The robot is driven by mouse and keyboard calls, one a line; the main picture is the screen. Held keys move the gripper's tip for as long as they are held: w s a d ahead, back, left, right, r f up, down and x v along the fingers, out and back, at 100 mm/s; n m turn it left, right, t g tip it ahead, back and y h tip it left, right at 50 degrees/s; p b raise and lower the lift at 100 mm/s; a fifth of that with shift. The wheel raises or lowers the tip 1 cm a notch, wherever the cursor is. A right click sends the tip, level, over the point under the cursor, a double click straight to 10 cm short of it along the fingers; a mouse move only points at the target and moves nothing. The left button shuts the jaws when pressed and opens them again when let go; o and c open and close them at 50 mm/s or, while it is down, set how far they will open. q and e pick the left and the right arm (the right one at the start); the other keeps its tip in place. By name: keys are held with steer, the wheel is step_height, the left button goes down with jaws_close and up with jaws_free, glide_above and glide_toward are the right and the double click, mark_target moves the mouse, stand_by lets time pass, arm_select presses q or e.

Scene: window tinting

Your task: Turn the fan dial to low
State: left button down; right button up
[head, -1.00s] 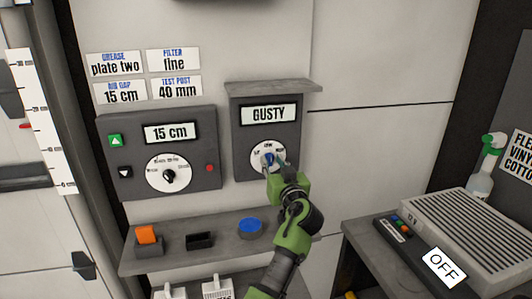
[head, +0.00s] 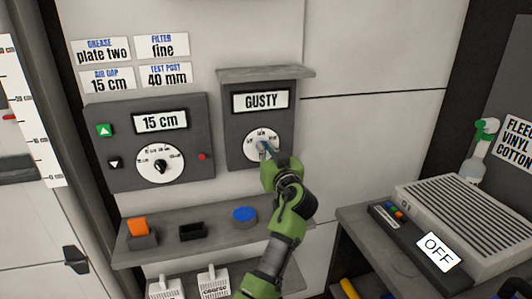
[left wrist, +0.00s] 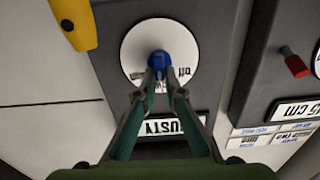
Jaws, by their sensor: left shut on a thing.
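The grey fan box (head: 234,132) hangs on the wall, its display (head: 261,101) reading GUSTY. Below the display is a round white dial (head: 249,154) with small printed labels and a blue knob at its centre. In the left wrist view the blue knob (left wrist: 159,60) sits on the white dial (left wrist: 134,50), seen upside down, with "off" readable beside the fingers. My left gripper (head: 264,150) is shut on the knob, its fingertips closed around the knob's end. They hide part of the labels, so I cannot tell where the knob points. My right gripper is not in view.
Left of the fan box is a panel (head: 110,180) with a 15 cm display, black knob and red button (head: 201,156). A shelf (head: 215,247) below holds an orange block and a blue disc. A grilled unit (head: 490,255) with an OFF sign stands at right.

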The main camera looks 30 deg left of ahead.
arm_select(q)
steer(key=c, duration=2.1)
jaws_free()
steer(key=shift+c, duration=0.2)
steer(key=shift+w+a, duration=0.1)
steer(key=v, duration=0.7)
